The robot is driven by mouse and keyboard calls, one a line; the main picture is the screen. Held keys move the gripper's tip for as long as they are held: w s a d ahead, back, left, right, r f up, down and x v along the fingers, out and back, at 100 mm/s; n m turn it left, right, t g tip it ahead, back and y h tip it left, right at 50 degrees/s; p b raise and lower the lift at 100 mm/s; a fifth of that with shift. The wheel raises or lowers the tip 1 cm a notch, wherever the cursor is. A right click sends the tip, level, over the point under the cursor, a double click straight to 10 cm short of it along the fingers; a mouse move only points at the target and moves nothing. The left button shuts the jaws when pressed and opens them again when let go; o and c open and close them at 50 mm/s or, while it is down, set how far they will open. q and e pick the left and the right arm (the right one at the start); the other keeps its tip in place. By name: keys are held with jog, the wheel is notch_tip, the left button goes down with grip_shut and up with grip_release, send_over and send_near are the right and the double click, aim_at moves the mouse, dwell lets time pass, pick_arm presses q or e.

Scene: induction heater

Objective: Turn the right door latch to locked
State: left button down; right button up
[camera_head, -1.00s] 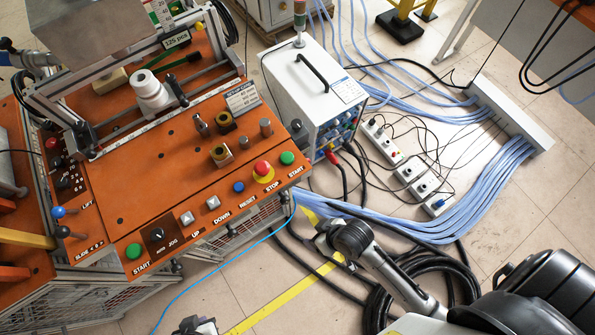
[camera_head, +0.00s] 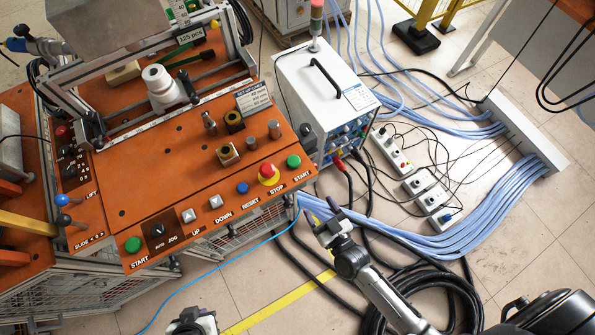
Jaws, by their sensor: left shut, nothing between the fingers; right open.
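The front of the orange-topped machine has mesh doors (camera_head: 255,226) below its button panel. Small dark fittings show under the panel edge; I cannot tell which is the right door latch or how it is turned. My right gripper (camera_head: 322,212) is open and empty, in front of the machine's right end and apart from it, over the floor cables. My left gripper (camera_head: 190,324) is shut and empty at the bottom edge, partly cut off, apart from the machine.
The button panel (camera_head: 190,180) overhangs the doors. A white power unit (camera_head: 320,90) stands right of the machine. Blue cables (camera_head: 480,210), black hoses (camera_head: 440,285) and power strips (camera_head: 415,183) lie on the floor.

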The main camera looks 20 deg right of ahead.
jog(key=shift+w+a+b, duration=0.25)
jog(key=shift+w+b, duration=0.05)
jog(key=shift+w, duration=1.85)
jog(key=shift+w+a+b, duration=0.3)
jog(key=shift+w+b, duration=0.05)
jog(key=shift+w, duration=1.85)
jog(key=shift+w+a+b, duration=0.25)
jog(key=shift+w+b, duration=0.05)
jog(key=shift+w, duration=1.85)
jog(key=c, duration=0.9)
